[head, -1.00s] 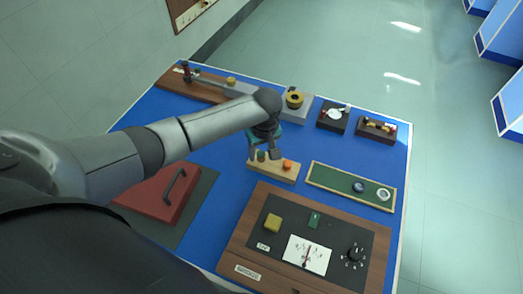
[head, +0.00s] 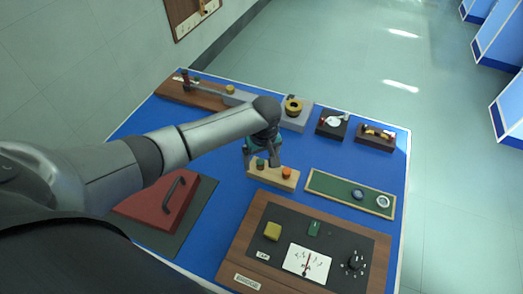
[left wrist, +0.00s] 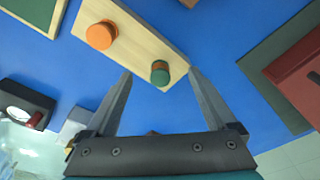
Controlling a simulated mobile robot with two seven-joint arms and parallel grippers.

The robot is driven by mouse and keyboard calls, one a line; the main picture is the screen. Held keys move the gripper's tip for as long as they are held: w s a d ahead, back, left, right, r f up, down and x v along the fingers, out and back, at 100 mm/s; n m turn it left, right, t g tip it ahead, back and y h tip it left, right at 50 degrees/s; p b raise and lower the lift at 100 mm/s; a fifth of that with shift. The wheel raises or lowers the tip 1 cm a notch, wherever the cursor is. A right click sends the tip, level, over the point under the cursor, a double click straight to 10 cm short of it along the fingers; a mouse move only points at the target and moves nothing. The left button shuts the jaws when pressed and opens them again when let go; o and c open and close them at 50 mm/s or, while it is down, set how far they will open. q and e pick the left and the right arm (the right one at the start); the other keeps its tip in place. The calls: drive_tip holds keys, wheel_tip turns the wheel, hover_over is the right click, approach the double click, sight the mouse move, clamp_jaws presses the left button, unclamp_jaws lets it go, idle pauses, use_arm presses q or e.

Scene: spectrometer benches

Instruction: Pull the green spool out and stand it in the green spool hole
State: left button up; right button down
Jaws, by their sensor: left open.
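The green spool (head: 260,163) stands upright in the pale wooden block (head: 271,178), near its left end. An orange spool (head: 287,172) stands near the block's right end. My left gripper (head: 260,160) is open over the block, with a finger to either side of the green spool. In the left wrist view the green spool (left wrist: 160,73) shows between the fingertips (left wrist: 160,75), with gaps on both sides. The orange spool (left wrist: 101,36) lies outside the fingers there. I cannot tell which hole is the green spool hole. My right gripper is not in view.
A green board (head: 330,188) with round pieces lies right of the block. A wooden meter panel (head: 243,262) is in front, a red box with a handle (head: 150,208) at left. Several small devices line the back. Blue tabletop (head: 225,190) around the block is clear.

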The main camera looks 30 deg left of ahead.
use_arm(q)
wheel_tip(320, 180, up, 15)
drive_tip(key=s+d+p, duration=0.1)
drive_tip(key=p, duration=0.2)
drive_tip(key=shift+d, duration=0.2)
drive_tip(key=shift+s+f, duration=0.1)
drive_tip(key=shift+s, duration=0.05)
